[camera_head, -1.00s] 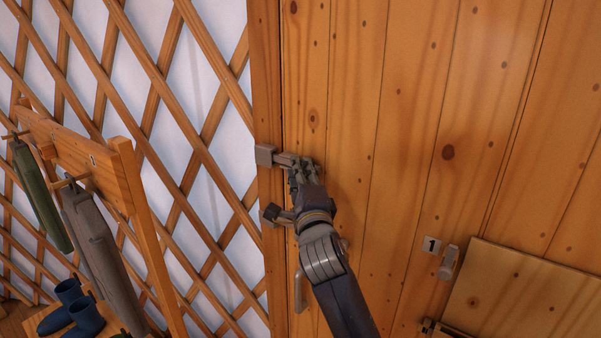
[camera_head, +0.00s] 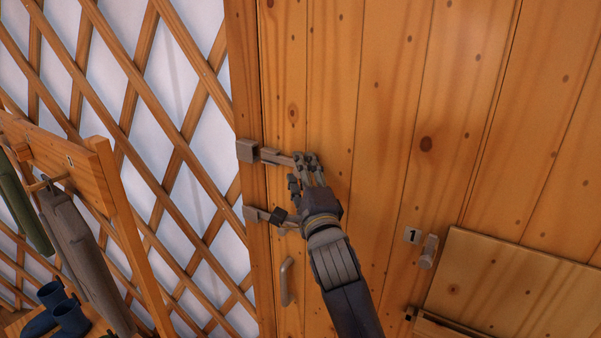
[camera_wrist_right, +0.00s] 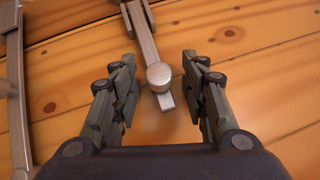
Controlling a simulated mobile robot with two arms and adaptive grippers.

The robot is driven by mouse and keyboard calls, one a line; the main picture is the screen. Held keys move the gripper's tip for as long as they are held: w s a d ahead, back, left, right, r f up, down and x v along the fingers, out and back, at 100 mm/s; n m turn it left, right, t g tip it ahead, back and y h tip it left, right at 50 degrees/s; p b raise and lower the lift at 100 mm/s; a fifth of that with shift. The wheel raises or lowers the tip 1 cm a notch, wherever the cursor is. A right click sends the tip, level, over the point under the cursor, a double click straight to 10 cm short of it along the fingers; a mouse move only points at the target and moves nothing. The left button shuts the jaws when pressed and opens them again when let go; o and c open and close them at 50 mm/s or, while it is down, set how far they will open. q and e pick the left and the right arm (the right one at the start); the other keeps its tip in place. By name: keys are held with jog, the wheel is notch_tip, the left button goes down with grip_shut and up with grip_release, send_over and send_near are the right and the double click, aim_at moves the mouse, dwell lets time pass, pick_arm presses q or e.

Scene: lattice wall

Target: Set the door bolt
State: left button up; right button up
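The upper metal bolt shows in the head view as a slim bar (camera_head: 270,156) running from a square keeper (camera_head: 247,150) on the door frame onto the wooden door. My right gripper (camera_head: 308,162) is at the bar's right end and hides part of it. In the right wrist view the gripper (camera_wrist_right: 160,95) is open. The bolt's round knob (camera_wrist_right: 158,75) lies between its two fingers, with a visible gap on each side. Whether the knob is at fingertip depth is unclear. My left gripper is not in view.
Below the bolt is a second metal fitting (camera_head: 262,214) with a dark block. A door handle (camera_head: 287,282) is lower down. A coat rack (camera_head: 75,160) and lattice wall (camera_head: 170,110) are at left.

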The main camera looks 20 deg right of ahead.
jog(key=shift+a, duration=0.1)
jog(key=shift+a, duration=0.1)
jog(key=shift+s+f, duration=0.15)
jog(key=shift+s, duration=0.2)
jog(key=v, duration=1.1)
jog(key=shift+s, duration=0.15)
